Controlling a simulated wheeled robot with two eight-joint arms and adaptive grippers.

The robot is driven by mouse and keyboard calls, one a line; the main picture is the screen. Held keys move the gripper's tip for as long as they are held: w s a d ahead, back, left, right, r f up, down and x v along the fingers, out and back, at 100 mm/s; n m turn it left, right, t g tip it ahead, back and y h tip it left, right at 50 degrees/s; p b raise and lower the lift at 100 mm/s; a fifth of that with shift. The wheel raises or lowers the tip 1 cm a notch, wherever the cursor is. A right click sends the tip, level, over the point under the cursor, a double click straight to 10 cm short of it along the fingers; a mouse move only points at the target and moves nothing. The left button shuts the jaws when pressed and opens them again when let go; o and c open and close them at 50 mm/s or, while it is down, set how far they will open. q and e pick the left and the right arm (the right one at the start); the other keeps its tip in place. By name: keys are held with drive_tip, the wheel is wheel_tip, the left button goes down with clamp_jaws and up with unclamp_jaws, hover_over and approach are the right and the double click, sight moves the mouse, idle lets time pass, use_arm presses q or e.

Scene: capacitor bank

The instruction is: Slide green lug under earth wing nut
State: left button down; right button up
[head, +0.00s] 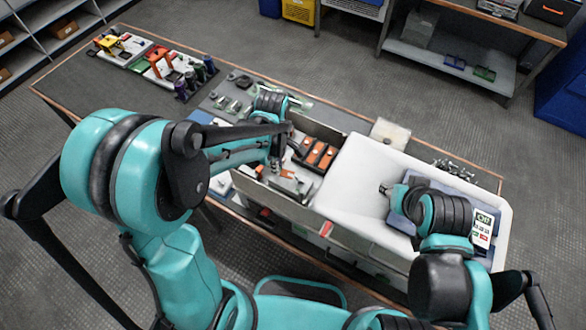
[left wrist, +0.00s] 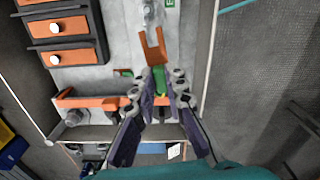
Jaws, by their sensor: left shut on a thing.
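My left gripper (left wrist: 161,84) is shut on the green lug (left wrist: 160,80) in the left wrist view. The lug's green sleeve sits between the fingertips. Its open copper-coloured fork (left wrist: 153,47) points up the picture, toward a metal stud with the earth wing nut (left wrist: 149,10) beside a green label. The fork appears a little short of the stud, with a gap between them; height is hard to judge. In the head view my left gripper (head: 277,168) is over the open grey cabinet, and the lug is too small to make out. My right gripper (head: 386,189) is over the white tray; its jaws are unclear.
Orange blocks in a dark housing (left wrist: 60,28) stand left of the stud. An orange bar (left wrist: 92,102) crosses below, near the fingers. Cabinet walls (head: 317,130) rise around the work area. The white tray (head: 345,195) lies to the right on the bench.

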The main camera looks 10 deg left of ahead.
sight(289, 180)
use_arm(q)
drive_tip(key=shift+s+a+f, duration=0.1)
drive_tip(key=shift+f, duration=0.25)
drive_tip(key=shift+f+b, duration=1)
drive_tip(key=shift+f, duration=0.05)
idle(0.7)
drive_tip(key=shift+s+d+b, duration=0.15)
drive_tip(key=shift+d+b, duration=0.05)
drive_tip(key=shift+d, duration=0.75)
drive_tip(key=shift+s+d+b, duration=0.15)
drive_tip(key=shift+d+b, duration=0.05)
drive_tip(key=shift+d, duration=0.75)
idle(0.6)
drive_tip(key=c, duration=1.5)
unclamp_jaws()
drive_tip(key=shift+d, duration=0.1)
